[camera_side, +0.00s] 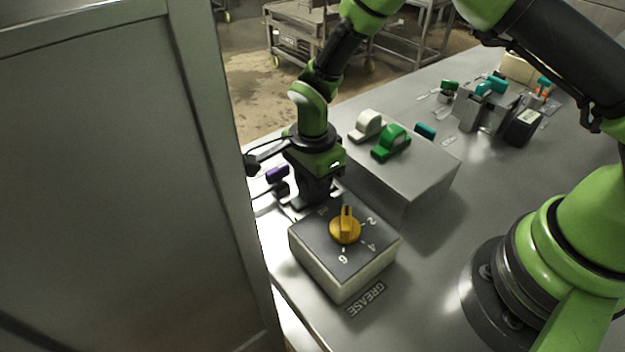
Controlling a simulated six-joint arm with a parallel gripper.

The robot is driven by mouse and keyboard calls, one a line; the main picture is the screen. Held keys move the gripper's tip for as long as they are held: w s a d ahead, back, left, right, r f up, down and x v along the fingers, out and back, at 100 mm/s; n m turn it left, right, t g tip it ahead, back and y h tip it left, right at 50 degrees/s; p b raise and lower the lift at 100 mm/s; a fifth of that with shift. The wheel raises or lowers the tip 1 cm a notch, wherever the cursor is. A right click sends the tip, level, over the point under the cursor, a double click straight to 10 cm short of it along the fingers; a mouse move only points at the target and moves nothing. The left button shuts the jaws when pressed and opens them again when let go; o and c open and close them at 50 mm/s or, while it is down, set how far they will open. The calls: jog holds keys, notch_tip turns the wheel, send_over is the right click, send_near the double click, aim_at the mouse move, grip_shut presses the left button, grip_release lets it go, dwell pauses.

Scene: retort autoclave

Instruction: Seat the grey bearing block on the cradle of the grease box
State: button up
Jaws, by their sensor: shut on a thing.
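My gripper (315,192) points down just behind the back left of the grease box (340,278). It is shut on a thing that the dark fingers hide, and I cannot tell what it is. The grease box has a dark top with a yellow knob (346,228) and numbers around it. A GREASE label (366,299) lies on the table in front of it. No cradle can be made out on this box. A pale, rounded block (368,125) and a green block (391,142) of similar shape sit on a larger grey box (407,180) behind.
A tall grey cabinet (120,180) fills the left side, close to my gripper. A purple piece (277,174) is left of the gripper. Several small coloured parts and a metal fixture (485,108) stand at the back right. The table (440,230) is clear right of the boxes.

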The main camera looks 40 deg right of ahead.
jog(key=shift+f, duration=0.1)
jog(key=o, duration=1.4)
jog(key=shift+o, duration=0.2)
jog(key=shift+r, duration=3.5)
